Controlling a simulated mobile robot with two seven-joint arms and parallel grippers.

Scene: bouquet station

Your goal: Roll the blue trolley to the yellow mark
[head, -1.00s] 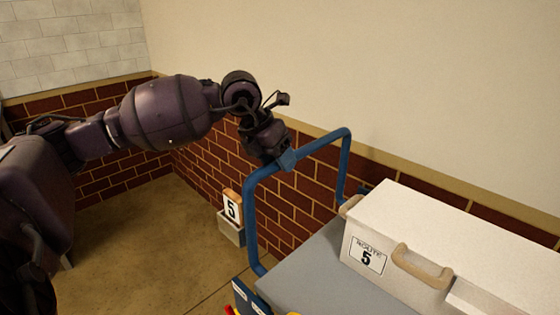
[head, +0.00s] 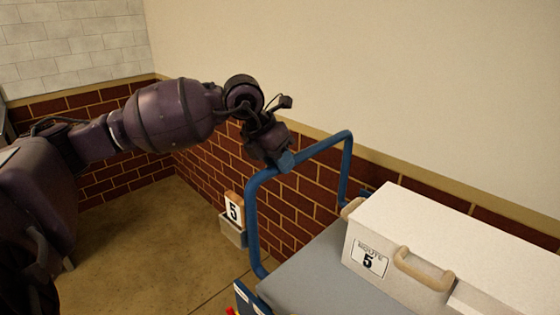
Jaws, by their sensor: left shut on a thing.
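The blue trolley has a blue tube handle (head: 253,222) and a grey top (head: 312,272), and it fills the lower right of the head view. Its lower part and wheels are out of view. My left gripper (head: 283,160) is shut on the top bar of the handle, near its left corner. A white case (head: 440,235) with a beige handle and a "Route 5" label stands on the grey top. The yellow mark is not in view. My right gripper is not in view.
A small sign with a 5 (head: 234,208) stands on a grey block (head: 233,231) by the brick wall (head: 200,170), just beyond the trolley handle. The wall runs close along the trolley's far side. Bare floor (head: 150,245) lies open to the left.

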